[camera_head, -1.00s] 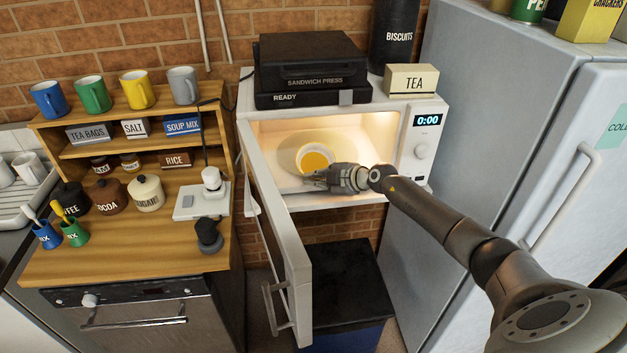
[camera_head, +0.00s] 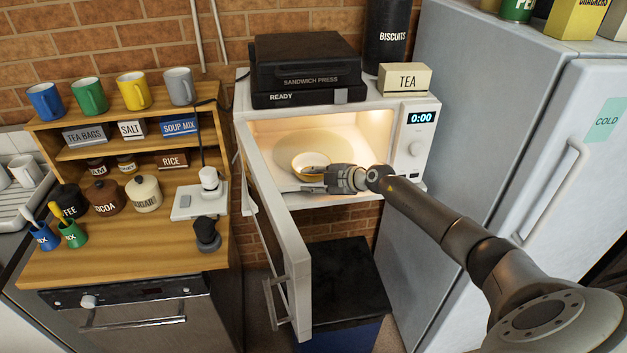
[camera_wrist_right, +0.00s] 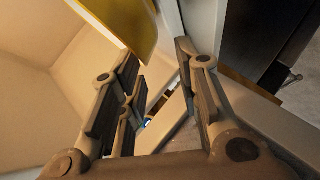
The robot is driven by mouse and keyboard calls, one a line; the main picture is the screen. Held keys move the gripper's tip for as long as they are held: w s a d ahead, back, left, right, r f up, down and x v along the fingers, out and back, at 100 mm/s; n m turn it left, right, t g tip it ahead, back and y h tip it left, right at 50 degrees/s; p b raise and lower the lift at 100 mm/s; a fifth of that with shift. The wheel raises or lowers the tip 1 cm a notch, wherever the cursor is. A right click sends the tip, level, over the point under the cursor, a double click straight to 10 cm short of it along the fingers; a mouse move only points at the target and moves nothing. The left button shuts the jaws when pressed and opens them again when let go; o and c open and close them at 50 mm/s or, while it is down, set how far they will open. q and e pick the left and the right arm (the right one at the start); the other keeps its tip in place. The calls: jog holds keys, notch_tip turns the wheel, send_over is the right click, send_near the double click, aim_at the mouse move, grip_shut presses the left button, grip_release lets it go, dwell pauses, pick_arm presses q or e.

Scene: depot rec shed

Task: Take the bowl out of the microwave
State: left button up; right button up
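That gripper is at the cavity's front opening, just in front of the bowl. In the right wrist view the fingers of my right gripper (camera_wrist_right: 156,55) stand apart with a gap between them. A yellow surface, apparently the bowl (camera_wrist_right: 122,22), is close beyond the left finger. Whether they touch cannot be told. My left gripper is out of view.
The microwave door (camera_head: 285,250) hangs open at the left of the opening. A sandwich press (camera_head: 305,65) and tea box (camera_head: 405,79) stand on top. The fridge (camera_head: 470,120) is close on the right. A black-topped bin (camera_head: 345,280) stands below.

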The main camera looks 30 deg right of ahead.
jog(key=shift+s, duration=0.1)
jog(key=v, duration=0.7)
jog(key=shift+s+d+r, duration=0.15)
jog(key=shift+s+r, duration=0.1)
jog(key=shift+s, duration=0.05)
jog(key=shift+o, duration=0.2)
